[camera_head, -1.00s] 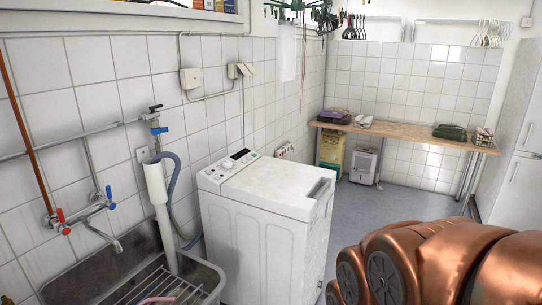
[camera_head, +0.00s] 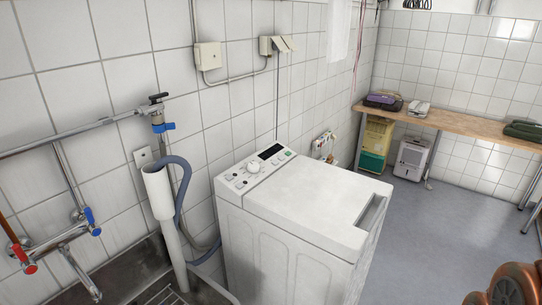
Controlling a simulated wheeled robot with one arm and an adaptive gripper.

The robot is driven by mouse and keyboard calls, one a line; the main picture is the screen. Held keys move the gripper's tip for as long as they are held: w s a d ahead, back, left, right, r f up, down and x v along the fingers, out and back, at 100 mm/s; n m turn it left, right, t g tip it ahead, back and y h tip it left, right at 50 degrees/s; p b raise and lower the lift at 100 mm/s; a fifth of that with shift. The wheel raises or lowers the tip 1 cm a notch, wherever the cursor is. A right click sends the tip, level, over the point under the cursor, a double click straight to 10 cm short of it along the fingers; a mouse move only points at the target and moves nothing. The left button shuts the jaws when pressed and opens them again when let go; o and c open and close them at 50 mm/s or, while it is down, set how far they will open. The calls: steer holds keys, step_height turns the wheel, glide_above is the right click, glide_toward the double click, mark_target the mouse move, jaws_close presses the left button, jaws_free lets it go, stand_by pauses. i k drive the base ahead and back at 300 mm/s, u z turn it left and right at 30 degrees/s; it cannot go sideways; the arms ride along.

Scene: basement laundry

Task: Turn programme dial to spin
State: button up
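A white top-loading washing machine (camera_head: 300,215) stands against the tiled wall in the middle of the view. Its control panel runs along the back edge of the top. A round white programme dial (camera_head: 254,167) sits on that panel, left of a small dark display (camera_head: 270,152), with small buttons around it. The dial's pointer and markings are too small to read. The copper-coloured part of my arm shows at the bottom right corner, away from the machine. My gripper is not in view.
Taps (camera_head: 60,240) project from the wall. A wooden bench (camera_head: 450,122) stands at the back right. The floor (camera_head: 435,225) right of the machine is clear.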

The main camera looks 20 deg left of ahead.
mark_target(253, 167)
steer(key=u, duration=0.3)
steer(key=i, duration=0.7)
steer(key=u, duration=1.1)
steer(key=i, duration=0.45)
steer(key=u, duration=0.5)
